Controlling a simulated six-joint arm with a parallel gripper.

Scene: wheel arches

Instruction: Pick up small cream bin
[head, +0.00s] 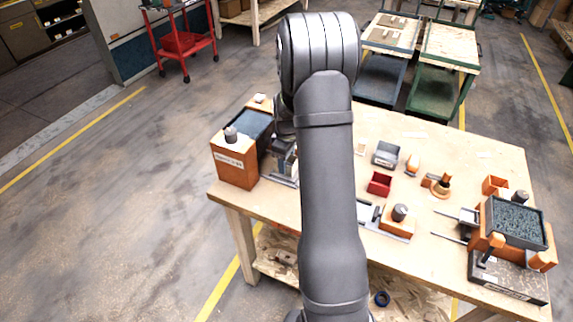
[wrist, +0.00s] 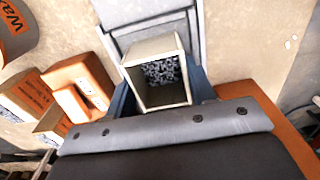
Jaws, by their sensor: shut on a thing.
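The small cream bin (wrist: 157,72) shows in the wrist view as a square, open-topped box with pale walls. Dark, speckled grey matter shows inside it. My gripper (wrist: 163,92) is shut on it, with a dark blue finger on each side of the bin. A grey surface lies just beyond the bin; I cannot tell whether the bin touches it. In the head view my arm hides most of the gripper and I cannot make out the bin, near the left end of the table.
An orange block (head: 235,162) with a dark knob stands left of my gripper on the wooden table (head: 440,140). A red bin (head: 379,183), a grey bin (head: 386,153) and an orange fixture with a dark speckled tray (head: 517,223) stand to the right. Bare table shows at the back right.

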